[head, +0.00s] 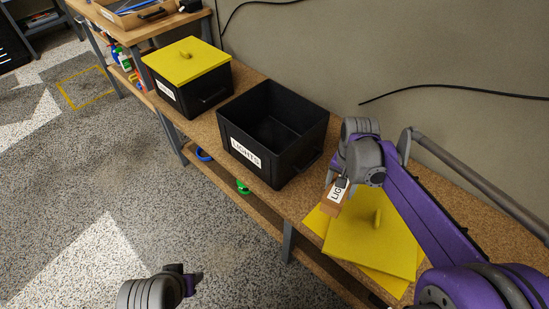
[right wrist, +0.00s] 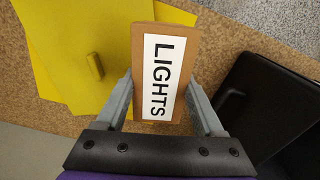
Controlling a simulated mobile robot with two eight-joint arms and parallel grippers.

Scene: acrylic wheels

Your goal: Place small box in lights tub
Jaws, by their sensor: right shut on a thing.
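The lights tub (head: 229,146) is an open black tub with a white LIGHTS label, standing on the cork-topped bench; its visible inside looks empty. The small box (head: 334,197) is brown cardboard with a white LIGHTS label. My right gripper (head: 338,188) is shut on it and holds it to the right of the tub, above the yellow lids. In the right wrist view the small box (right wrist: 181,75) sits between the two fingers, and the black tub (right wrist: 245,100) is at the right. My left arm shows at the bottom of the head view, its fingertips not clear.
Two yellow lids (head: 370,245) lie stacked on the bench right of the tub. A second black tub with a yellow lid (head: 186,60) stands left of the lights tub. A wall with black cables runs behind. Coloured items sit on the lower shelf.

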